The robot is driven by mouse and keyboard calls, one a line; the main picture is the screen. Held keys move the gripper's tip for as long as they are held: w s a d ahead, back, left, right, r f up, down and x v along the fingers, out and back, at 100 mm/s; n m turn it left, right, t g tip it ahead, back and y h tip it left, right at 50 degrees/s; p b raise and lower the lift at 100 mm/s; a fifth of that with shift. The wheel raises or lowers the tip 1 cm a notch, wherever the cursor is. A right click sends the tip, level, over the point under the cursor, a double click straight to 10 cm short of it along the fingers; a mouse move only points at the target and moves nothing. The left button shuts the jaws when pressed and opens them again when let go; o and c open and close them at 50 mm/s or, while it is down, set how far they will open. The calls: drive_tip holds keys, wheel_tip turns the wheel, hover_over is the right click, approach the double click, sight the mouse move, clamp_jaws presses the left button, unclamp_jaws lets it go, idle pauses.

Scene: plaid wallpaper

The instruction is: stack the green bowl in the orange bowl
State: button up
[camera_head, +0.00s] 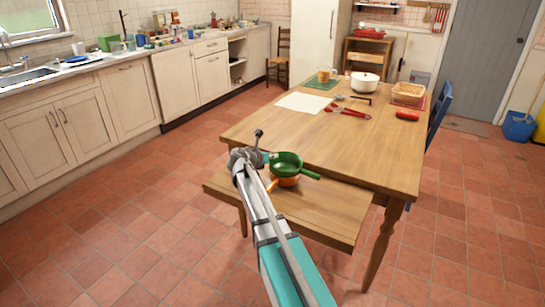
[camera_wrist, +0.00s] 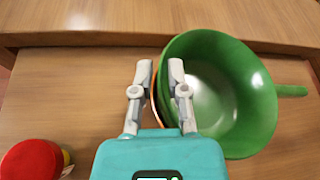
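The green bowl (camera_wrist: 240,95), a pan-like bowl with a handle pointing right, sits over the orange bowl (camera_wrist: 154,105). In the head view the green bowl (camera_head: 287,160) is above the orange bowl (camera_head: 288,181), on the low pull-out board. Only a strip of orange shows beneath it; how deeply it sits is hidden. My gripper (camera_wrist: 160,72) is at the green bowl's left rim, one finger on the inner side and one outside. The fingers are apart, with a gap around the rim. In the head view my gripper (camera_head: 267,157) is beside the bowl.
A red round thing (camera_wrist: 32,160) lies on the board left of my gripper. The higher tabletop (camera_head: 330,135) borders the board behind. It holds white paper (camera_head: 303,103), a white pot (camera_head: 366,83) and a basket (camera_head: 408,93). The board's right part (camera_head: 335,212) is clear.

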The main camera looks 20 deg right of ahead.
drive_tip(key=shift+o, duration=0.8)
drive_tip(key=p+v, duration=0.4)
drive_tip(key=v, duration=0.8)
